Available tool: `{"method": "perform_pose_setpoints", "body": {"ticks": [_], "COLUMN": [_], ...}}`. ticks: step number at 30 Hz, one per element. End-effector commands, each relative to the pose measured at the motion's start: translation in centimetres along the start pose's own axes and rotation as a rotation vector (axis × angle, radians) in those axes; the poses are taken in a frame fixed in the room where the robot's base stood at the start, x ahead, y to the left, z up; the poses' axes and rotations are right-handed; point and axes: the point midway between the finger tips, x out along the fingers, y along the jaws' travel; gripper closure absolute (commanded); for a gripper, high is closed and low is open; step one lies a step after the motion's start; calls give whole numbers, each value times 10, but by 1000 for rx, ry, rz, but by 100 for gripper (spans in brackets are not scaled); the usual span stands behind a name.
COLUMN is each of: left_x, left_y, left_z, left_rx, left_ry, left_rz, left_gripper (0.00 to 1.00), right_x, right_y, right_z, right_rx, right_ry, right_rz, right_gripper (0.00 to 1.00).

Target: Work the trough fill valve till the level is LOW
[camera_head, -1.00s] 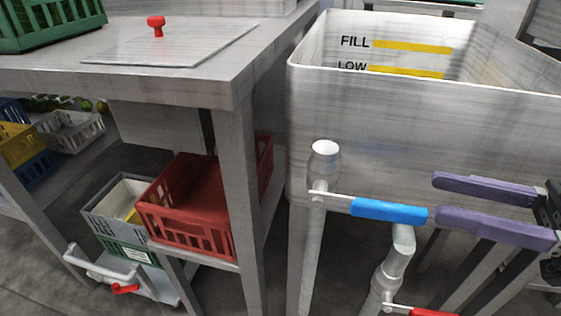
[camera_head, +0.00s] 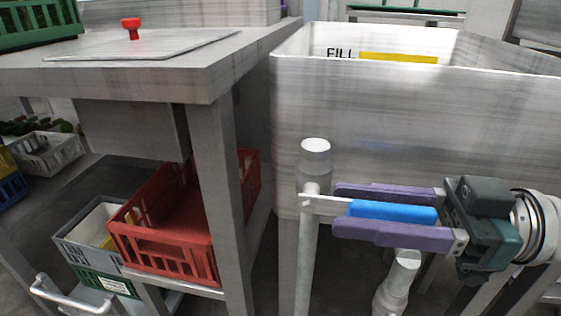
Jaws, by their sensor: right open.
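The trough (camera_head: 400,100) is a grey metal tank at the right, with a yellow FILL mark (camera_head: 398,57) on its inner back wall. The LOW mark is hidden behind the front rim now. No water surface shows. The fill valve's blue lever handle (camera_head: 393,211) sticks out to the right from a grey vertical pipe (camera_head: 309,240). My right gripper (camera_head: 335,208) is open, with one purple finger above the blue handle and one below it. The handle lies between the fingers; I cannot tell whether they touch it. My left gripper is not in view.
A metal table (camera_head: 200,79) with a red-knobbed lid (camera_head: 131,30) stands at the left. Red (camera_head: 170,262) and grey (camera_head: 72,242) crates sit under it. Another pipe (camera_head: 396,285) stands below the gripper.

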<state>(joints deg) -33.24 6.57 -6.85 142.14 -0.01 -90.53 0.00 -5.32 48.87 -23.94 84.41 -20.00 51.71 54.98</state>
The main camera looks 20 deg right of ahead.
Motion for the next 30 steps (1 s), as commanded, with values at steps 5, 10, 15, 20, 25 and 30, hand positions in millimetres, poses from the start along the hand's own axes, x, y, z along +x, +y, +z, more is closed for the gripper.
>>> {"method": "perform_pose_setpoints", "body": {"ticks": [5,10,15,20,25,30], "left_x": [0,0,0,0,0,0], "left_y": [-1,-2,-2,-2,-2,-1], "left_z": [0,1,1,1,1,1], "left_rx": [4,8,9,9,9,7], "left_ry": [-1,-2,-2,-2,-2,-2], "left_rz": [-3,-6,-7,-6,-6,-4], "left_gripper": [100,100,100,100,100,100], "right_x": [2,2,2,1,1,1], "right_y": [0,0,0,0,0,0], "right_z": [0,0,0,0,0,0], "right_rx": [0,1,1,1,1,1], "right_ry": [0,0,0,0,0,0], "right_rz": [0,0,0,0,0,-1], "right_gripper": [52,62,81,99,100,100]}}
